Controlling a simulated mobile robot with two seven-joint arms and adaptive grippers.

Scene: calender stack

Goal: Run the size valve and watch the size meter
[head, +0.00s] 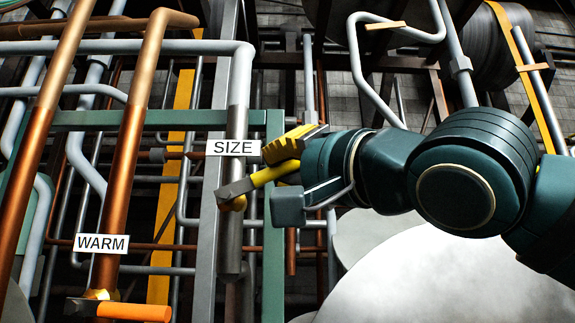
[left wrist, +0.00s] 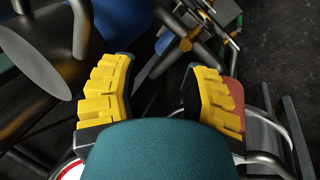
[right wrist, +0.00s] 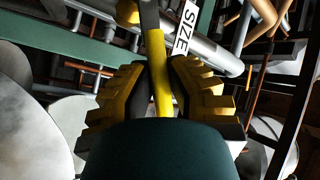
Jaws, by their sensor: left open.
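The SIZE label (head: 233,147) is on a grey vertical pipe (head: 231,240) in the head view. Just below it, the size valve has a lever with a grey arm (head: 236,189) and a yellow handle (head: 270,176), slanting up to the right. My right gripper (head: 284,160) is at the handle. In the right wrist view, the yellow handle (right wrist: 160,75) runs between the two fingers (right wrist: 162,88), which are closed in on it. My left gripper (left wrist: 160,85) is open and empty, seen only in the left wrist view. I cannot identify a size meter.
A WARM label (head: 101,243) sits on a copper pipe at left, with an orange handle (head: 133,312) below. Pipes and a green frame (head: 274,250) crowd around the valve. Large pale rolls (head: 430,280) fill the lower right. A red-rimmed white disc (left wrist: 70,171) is partly hidden.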

